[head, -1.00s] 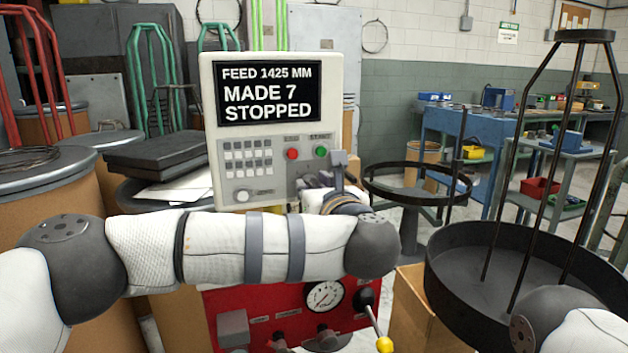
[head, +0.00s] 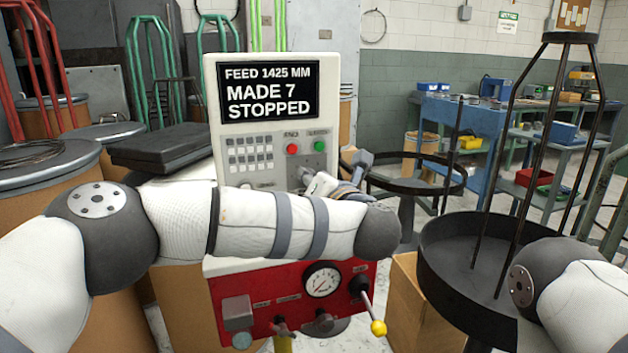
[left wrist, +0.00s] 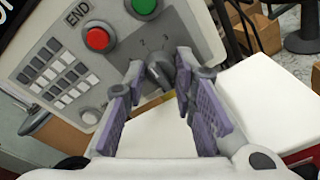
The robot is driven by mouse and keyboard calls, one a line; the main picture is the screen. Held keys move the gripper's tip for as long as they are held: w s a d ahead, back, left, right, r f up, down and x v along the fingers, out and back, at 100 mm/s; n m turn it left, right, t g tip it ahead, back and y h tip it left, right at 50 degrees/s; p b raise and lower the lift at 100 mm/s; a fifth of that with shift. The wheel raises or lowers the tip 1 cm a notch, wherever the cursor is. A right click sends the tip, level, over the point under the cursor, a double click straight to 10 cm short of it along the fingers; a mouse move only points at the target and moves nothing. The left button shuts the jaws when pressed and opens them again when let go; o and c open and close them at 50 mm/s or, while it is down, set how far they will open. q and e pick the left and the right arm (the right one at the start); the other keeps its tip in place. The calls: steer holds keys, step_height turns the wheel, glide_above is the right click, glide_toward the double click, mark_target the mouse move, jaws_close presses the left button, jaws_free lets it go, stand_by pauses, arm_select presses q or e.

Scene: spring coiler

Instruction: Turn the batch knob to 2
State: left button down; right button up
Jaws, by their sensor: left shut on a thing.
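The batch knob (left wrist: 159,70) is a small grey knob on the pale control panel (left wrist: 184,22), below the red and green buttons. In the head view the gripper (head: 311,180) is at the panel's lower right, and the knob is mostly hidden there. My right gripper is out of view; only part of my right arm shows.
The panel's screen (head: 269,92) reads FEED 1425 MM, MADE 7, STOPPED. The red button (head: 292,149) and green button (head: 319,146) are just above the gripper. A red box with a gauge (head: 322,279) and a yellow-tipped lever (head: 378,328) lies below my arm.

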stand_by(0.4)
arm_select(q)
steer(key=c, duration=1.3)
jaws_free()
steer(key=shift+s, duration=0.1)
